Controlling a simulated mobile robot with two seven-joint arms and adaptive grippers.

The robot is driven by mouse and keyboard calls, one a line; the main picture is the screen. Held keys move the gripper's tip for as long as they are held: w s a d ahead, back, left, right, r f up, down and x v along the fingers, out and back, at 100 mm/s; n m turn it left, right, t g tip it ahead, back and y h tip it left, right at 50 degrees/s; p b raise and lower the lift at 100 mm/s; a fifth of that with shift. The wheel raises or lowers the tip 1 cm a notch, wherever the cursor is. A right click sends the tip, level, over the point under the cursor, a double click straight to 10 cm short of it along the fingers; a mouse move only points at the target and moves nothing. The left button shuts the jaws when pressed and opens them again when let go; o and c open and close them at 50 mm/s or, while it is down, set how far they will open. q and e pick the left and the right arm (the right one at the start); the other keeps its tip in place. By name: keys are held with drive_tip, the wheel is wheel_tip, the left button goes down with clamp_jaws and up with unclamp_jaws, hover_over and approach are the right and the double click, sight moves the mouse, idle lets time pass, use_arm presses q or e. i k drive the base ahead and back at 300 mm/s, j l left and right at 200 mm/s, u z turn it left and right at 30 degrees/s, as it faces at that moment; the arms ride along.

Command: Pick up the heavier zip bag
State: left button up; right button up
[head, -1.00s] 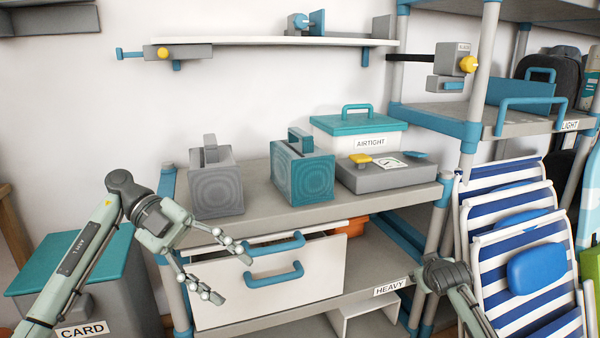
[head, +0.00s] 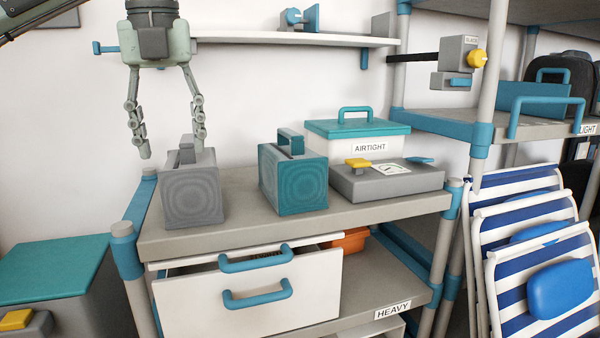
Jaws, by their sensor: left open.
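Two similar boxy items with ring patterns and top handles, which may be the zip bags, stand upright on the grey worktop. One is a grey bag (head: 193,191) at the left; the other is a teal bag (head: 297,184) to its right. Which is heavier cannot be seen. My left gripper (head: 171,150) points straight down with its fingers spread, open and empty. It hangs over the grey bag, and the bag's grey handle shows between the fingertips in the picture; whether they touch cannot be told. My right gripper is out of view.
A scale-like grey box (head: 386,184) with a dial and yellow knob sits right of the teal bag. Behind it is a teal-lidded box (head: 358,134) labelled AIRTIGHT. A white drawer (head: 240,300) stands partly open below. A wall shelf (head: 290,40) runs above. Striped folding chairs (head: 530,240) lean at right.

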sight(294, 178)
drive_tip(key=i+l, duration=0.9)
drive_tip(key=i, duration=0.15)
